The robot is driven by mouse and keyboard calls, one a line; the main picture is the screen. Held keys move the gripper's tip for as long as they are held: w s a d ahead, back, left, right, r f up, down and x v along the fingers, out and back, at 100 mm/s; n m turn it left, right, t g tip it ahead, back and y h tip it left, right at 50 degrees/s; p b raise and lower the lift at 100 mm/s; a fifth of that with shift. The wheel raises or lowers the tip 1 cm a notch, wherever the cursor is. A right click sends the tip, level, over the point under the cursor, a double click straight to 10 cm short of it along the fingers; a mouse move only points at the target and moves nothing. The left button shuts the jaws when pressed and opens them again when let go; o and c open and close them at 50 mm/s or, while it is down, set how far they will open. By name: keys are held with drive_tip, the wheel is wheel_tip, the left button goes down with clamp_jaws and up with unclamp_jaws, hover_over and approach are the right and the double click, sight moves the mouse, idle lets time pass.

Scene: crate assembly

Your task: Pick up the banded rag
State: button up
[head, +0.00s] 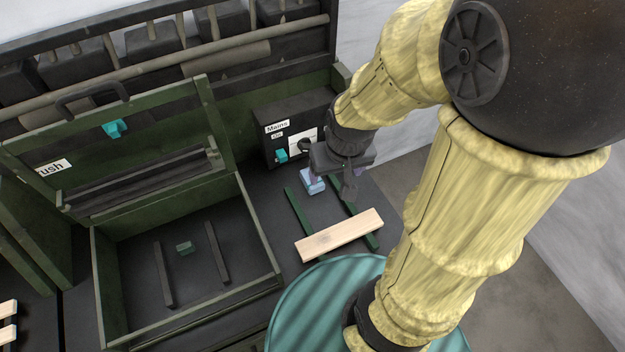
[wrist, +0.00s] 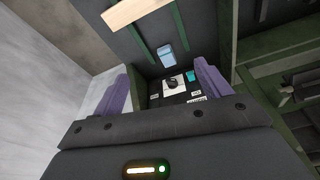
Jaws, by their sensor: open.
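A small light blue folded thing, which looks like the banded rag (head: 312,183), lies on the dark surface in front of the Mains box. In the wrist view the rag (wrist: 166,55) shows ahead, between the lines of the two fingers. Any band on it is too small to make out. My gripper (head: 333,185) is over the rag's right side in the head view and partly covers it. In the wrist view my gripper (wrist: 160,72) has its purple fingers wide apart with nothing between them.
A pale wooden board (head: 339,235) lies across two green rails (head: 300,212) near the rag. The Mains box (head: 294,133) with a teal switch stands behind. A green open crate (head: 105,290) with a raised lid is at left. A teal round top (head: 300,300) is in front.

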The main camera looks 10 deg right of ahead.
drive_tip(key=w+f+n+g+b, duration=0.1)
drive_tip(key=w+f+b, duration=0.3)
drive_tip(key=w, duration=0.6)
drive_tip(key=w+f+n+g+b, duration=0.1)
drive_tip(key=w+f+b, duration=0.3)
drive_tip(key=w+f, duration=0.5)
drive_tip(key=shift+w+g, duration=0.3)
drive_tip(key=shift+w, duration=0.4)
drive_tip(key=shift+f, duration=0.2)
hover_over(304, 176)
drive_tip(key=s+d, duration=0.1)
drive_tip(key=d, duration=0.1)
drive_tip(key=f, duration=1.2)
drive_tip(key=shift+d, duration=0.2)
drive_tip(key=shift+f, duration=0.1)
wheel_tip(304, 176, down, 5)
drive_tip(key=shift+f+p, duration=0.1)
drive_tip(key=shift+p, duration=0.3)
drive_tip(key=shift+c, duration=0.5)
drive_tip(key=c, duration=1)
